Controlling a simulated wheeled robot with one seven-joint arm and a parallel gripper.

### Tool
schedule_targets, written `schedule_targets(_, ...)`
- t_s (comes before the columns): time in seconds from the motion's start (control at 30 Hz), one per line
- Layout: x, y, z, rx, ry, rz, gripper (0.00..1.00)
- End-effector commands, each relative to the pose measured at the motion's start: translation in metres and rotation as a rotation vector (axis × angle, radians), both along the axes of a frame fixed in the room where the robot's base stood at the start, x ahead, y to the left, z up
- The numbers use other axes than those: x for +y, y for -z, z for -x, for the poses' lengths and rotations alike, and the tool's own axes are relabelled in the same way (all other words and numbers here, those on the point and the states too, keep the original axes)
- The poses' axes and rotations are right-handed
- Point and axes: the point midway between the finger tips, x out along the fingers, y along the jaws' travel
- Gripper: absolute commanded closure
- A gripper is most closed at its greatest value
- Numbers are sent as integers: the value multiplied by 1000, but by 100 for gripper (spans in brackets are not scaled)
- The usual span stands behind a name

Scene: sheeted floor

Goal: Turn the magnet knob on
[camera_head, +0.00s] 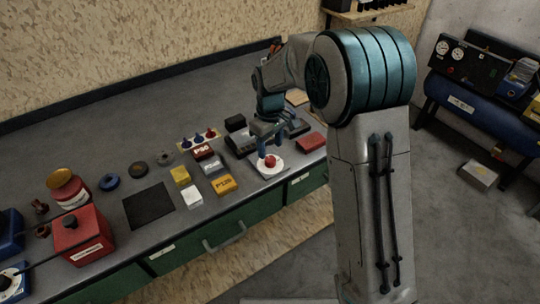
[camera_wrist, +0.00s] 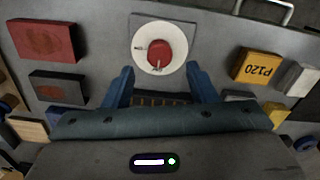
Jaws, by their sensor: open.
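The magnet knob (camera_head: 270,160) is a red knob on a white round dial, set on a grey square plate on the bench. In the wrist view the red knob (camera_wrist: 157,52) sits in the upper middle, with small marks on the white dial (camera_wrist: 145,33) around it. My gripper (camera_head: 266,148) is just above and behind the knob in the head view. In the wrist view its two blue fingers (camera_wrist: 164,78) are spread wide, one toward each side below the dial. The gripper is open and empty, and the fingers do not appear to touch the knob.
An orange P120 block (camera_wrist: 257,66) lies right of the dial in the wrist view, and a red block (camera_wrist: 45,40) lies left. Several small blocks, a black mat (camera_head: 149,206) and a red box (camera_head: 82,235) stand on the bench. Green drawers (camera_head: 220,235) form its front.

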Motion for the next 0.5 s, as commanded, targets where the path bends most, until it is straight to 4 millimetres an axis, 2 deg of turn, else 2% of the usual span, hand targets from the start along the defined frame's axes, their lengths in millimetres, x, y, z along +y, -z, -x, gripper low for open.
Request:
schedule_targets(0.1, 0, 22, 1, 4, 0, 1, 48)
schedule_targets(0.2, 0, 36, 0, 2, 1, 1, 48)
schedule_targets(0.5, -1, 52, 0, -1, 1, 0, 48)
